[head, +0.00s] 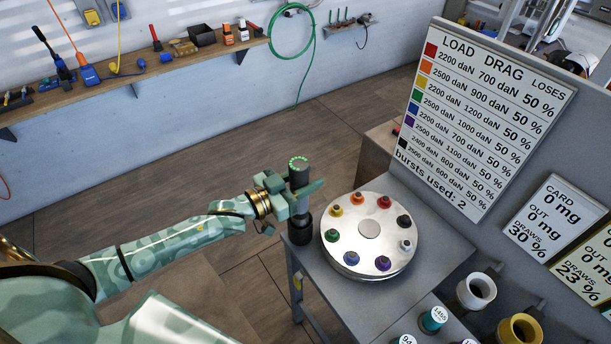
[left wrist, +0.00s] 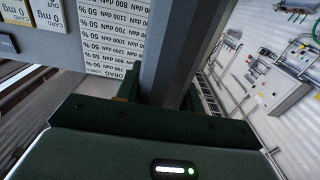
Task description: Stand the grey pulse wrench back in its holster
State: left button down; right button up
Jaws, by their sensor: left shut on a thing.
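The grey pulse wrench (head: 299,176) is upright, a dark grey cylinder with a ring of green lights on top. My left gripper (head: 297,194) is shut on its body, at the left edge of the grey table (head: 425,250). Its lower end (head: 301,230) is dark and wider; whether it touches the table edge I cannot tell. In the left wrist view the grey shaft (left wrist: 172,50) stands between the fingers. A light grey open cup (head: 475,290), which looks like a holster, is at the lower right, apart from the wrench. My right gripper is out of view.
A white round plate (head: 369,253) with several coloured studs stands close right of the wrench. A yellow cup (head: 520,329) and teal-topped canisters (head: 433,318) are at the lower right. A LOAD DRAG board (head: 485,110) rises behind. The floor to the left is clear.

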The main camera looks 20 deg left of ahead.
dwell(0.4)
pick_arm(q)
jog(key=shift+w+f, duration=0.1)
jog(key=shift+f, duration=0.35)
jog(key=c, duration=0.8)
grip_release()
jog(key=shift+f, duration=0.2)
jog(key=v, duration=1.6)
jog(key=shift+s+a+r, duration=0.15)
jog(key=shift+s, duration=0.05)
